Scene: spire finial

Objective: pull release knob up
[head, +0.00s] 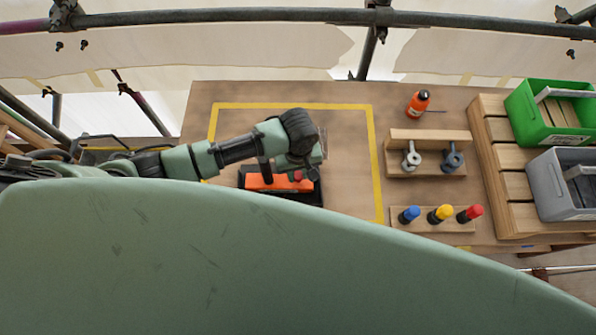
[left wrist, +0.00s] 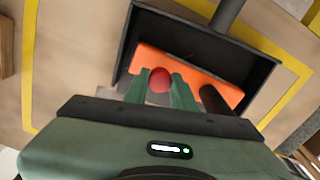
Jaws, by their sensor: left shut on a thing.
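The release knob is a small red ball (left wrist: 160,79) between the fingers of my left gripper (left wrist: 160,92) in the left wrist view. It also shows in the head view as a small red spot (head: 298,175) at the gripper. An orange block (left wrist: 207,72) lies under the knob in a dark open tray (left wrist: 125,50). In the head view the orange block (head: 265,183) shows partly below my left arm. My left gripper (head: 300,170) is shut on the knob and points down. My right gripper is not in view.
A yellow taped outline (head: 372,150) surrounds the tray on the wooden table. To the right stand an orange bottle (head: 418,103), a wooden rack (head: 430,139) with two eye-shaped metal parts, and a rack of blue, yellow and red-capped items (head: 440,227). Green (head: 550,120) and grey (head: 560,195) crates sit far right.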

